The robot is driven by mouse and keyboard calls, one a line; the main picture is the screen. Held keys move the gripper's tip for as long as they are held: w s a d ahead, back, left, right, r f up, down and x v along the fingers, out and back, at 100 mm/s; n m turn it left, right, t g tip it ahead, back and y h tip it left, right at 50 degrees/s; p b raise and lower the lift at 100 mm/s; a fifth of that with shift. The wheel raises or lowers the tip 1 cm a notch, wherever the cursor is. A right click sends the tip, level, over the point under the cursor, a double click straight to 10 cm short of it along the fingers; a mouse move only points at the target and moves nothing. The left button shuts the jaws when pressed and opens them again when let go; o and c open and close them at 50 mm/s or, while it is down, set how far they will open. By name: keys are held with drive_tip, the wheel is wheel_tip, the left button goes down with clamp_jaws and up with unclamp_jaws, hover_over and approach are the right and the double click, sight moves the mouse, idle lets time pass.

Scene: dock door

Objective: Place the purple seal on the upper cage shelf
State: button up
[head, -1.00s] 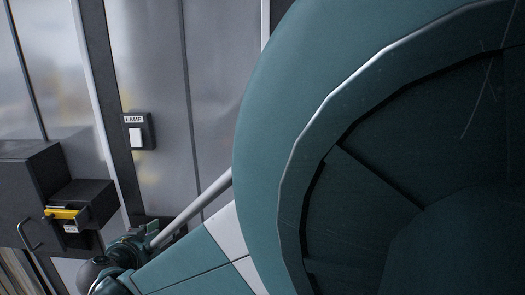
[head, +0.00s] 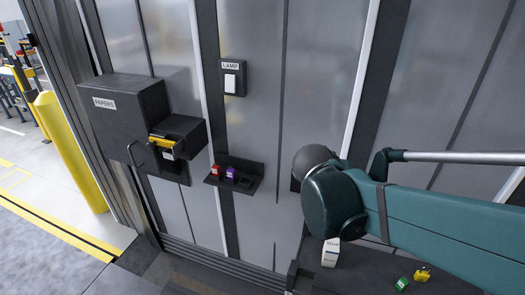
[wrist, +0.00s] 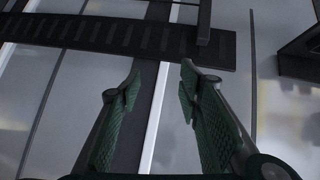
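The purple seal (head: 231,173) stands on a small black wall ledge (head: 246,182), beside a red seal (head: 216,170). My gripper (wrist: 157,85) shows in the wrist view with its two green ridged fingers spread and nothing between them. It faces the grey panelled door or wall, with a dark slotted strip (wrist: 105,36) beyond the fingertips. The purple seal is not in the wrist view. In the head view my arm crosses the right side, and I cannot make out the gripper there. I cannot identify the upper cage shelf in either view.
A black box marked PAPERS (head: 120,108) has an open compartment holding a yellow item (head: 160,142). A lamp switch (head: 231,80) is above the ledge. A white carton (head: 331,252), a green piece (head: 402,284) and a yellow piece (head: 423,274) rest on a dark surface lower right.

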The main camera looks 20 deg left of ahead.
drive_tip(key=s+d+r+g+y+p, duration=0.25)
drive_tip(key=s+d+p, duration=0.35)
drive_tip(key=s+d, duration=1.65)
drive_tip(key=w+a+f+t+h+b, duration=0.25)
drive_tip(key=w+a+b, duration=0.45)
drive_tip(key=w+a, duration=1.8)
drive_tip(key=a+f+t+b, duration=0.1)
drive_tip(key=a+f+b, duration=0.15)
drive_tip(key=a, duration=0.75)
drive_tip(key=a+f+t+b, duration=0.1)
drive_tip(key=a+f+t, duration=0.15)
drive_tip(key=a, duration=0.85)
drive_tip(key=s+a+f+y, duration=0.1)
drive_tip(key=s+a+f, duration=0.1)
drive_tip(key=a, duration=0.5)
drive_tip(key=s+a+f+t+y+b, duration=0.1)
drive_tip(key=s+a, duration=0.3)
drive_tip(key=a, duration=0.4)
drive_tip(key=shift+s+f, duration=0.15)
drive_tip(key=shift+f, duration=0.35)
drive_tip(key=shift+a, duration=0.1)
